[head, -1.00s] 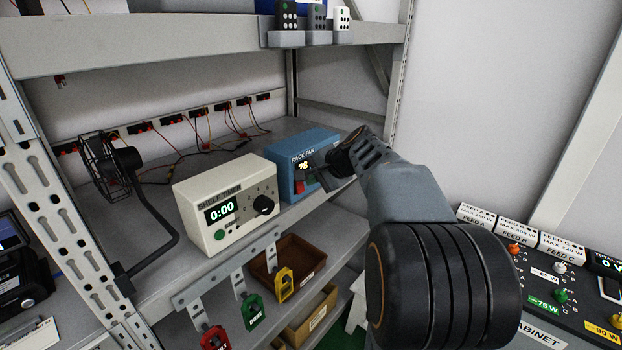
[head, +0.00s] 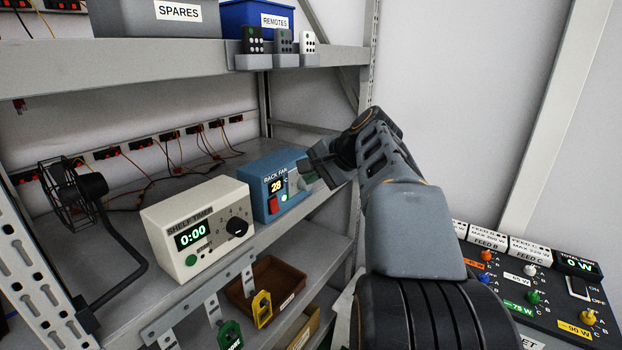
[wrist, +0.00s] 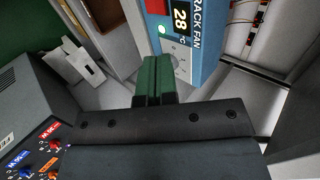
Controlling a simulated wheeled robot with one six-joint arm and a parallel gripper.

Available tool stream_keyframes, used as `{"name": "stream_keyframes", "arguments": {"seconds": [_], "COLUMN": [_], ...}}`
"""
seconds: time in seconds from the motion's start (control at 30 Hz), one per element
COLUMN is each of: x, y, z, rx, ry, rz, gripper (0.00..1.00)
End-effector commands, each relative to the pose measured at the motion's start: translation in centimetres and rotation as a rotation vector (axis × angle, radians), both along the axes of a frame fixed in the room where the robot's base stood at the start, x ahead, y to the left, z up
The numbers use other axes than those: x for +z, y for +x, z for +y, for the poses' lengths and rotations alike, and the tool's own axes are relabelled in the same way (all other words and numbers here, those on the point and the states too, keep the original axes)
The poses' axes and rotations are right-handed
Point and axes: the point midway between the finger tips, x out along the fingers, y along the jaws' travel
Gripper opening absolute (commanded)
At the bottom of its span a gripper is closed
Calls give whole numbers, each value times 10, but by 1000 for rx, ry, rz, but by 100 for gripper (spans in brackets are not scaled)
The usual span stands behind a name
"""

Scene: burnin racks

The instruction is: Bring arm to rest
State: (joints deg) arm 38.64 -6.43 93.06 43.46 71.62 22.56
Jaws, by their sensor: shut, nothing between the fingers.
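My gripper (head: 307,173) is at the end of my raised arm, just in front of the right part of the blue rack fan box (head: 268,190). In the wrist view its two green fingers (wrist: 153,80) are pressed together with nothing between them. The rack fan box also shows in the wrist view (wrist: 186,65), its display reading 28, with a lit green light and a red switch. I cannot tell whether the fingertips touch the box.
The white shelf timer (head: 200,228) reads 0:00 beside the box. A black fan (head: 70,190) stands at the left. Spares (head: 150,14) and remotes (head: 240,15) bins sit on the upper shelf. A feed cabinet panel (head: 500,290) is at lower right.

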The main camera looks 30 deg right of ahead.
Motion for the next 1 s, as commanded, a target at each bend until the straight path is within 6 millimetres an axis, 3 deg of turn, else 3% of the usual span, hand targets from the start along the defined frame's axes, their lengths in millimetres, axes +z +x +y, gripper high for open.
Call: {"name": "stream_keyframes", "arguments": {"seconds": [0.5,0.57,0.67,0.8,1.0], "x": [-1,-19,-67,-134,-203], "y": [1,-1,-18,-53,-110], "z": [-3,-11,-13,31,101], "rx": [15,22,68,302,707], "ry": [-43,-100,-226,-471,-775], "rz": [-13,17,112,237,296], "gripper": [0,0,0,0,0]}}
